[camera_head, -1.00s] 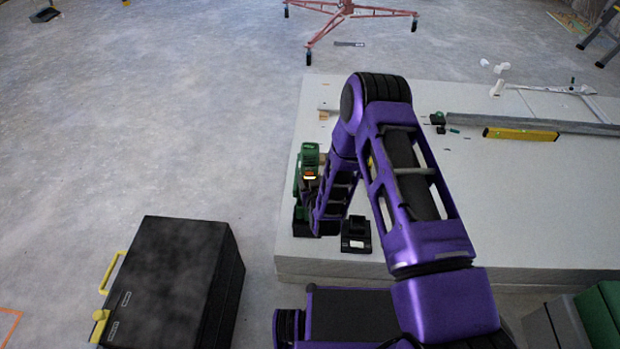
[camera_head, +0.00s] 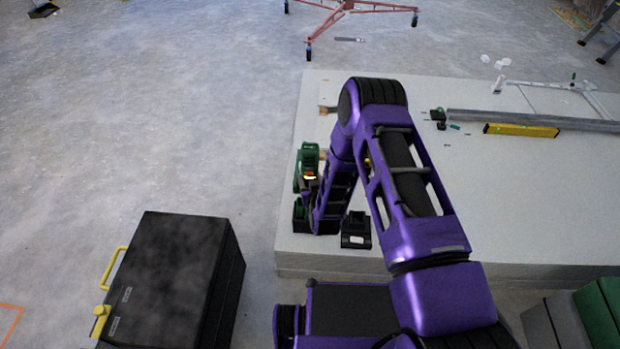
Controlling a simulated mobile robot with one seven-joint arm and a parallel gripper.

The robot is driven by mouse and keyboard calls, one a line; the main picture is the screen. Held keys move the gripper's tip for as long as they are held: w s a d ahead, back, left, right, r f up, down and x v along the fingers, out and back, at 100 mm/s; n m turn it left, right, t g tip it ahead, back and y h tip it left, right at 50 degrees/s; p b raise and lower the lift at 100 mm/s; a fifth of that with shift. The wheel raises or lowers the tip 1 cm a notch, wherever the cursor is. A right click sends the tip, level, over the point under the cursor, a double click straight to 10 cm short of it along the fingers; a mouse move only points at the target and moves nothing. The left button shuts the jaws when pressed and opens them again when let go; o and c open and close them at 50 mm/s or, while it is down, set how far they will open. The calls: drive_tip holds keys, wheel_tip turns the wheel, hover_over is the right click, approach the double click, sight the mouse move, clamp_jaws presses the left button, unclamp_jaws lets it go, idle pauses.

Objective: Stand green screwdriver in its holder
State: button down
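A green and black power tool (camera_head: 308,168) stands upright near the left edge of the pale panel stack, with a green and black base part (camera_head: 301,215) at its foot. I take it for the green screwdriver, but cannot be sure. A small black holder-like block (camera_head: 356,230) sits on the stack just right of my forearm; I cannot tell whether it is the screwdriver's holder. My forearm reaches down between the tool and the block, very close to the tool. My gripper's fingers are hidden behind my own arm, so any contact with the tool cannot be seen.
The panel stack (camera_head: 530,210) is mostly clear on the right. A yellow level (camera_head: 520,130), a long grey bar (camera_head: 530,119) and small green and black items (camera_head: 437,116) lie toward its back. A black case (camera_head: 170,270) with yellow fittings stands on the floor at left.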

drive_tip(key=shift+w+f, duration=0.1)
drive_tip(key=shift+f, duration=1)
idle(0.8)
drive_tip(key=shift+c, duration=1.2)
unclamp_jaws()
drive_tip(key=shift+o, duration=1.2)
drive_tip(key=shift+f, duration=0.2)
drive_tip(key=shift+r, duration=0.1)
drive_tip(key=shift+s+d, duration=0.1)
drive_tip(key=shift+s, duration=0.4)
drive_tip(key=shift+s+d, duration=0.25)
drive_tip(key=shift+s, duration=0.75)
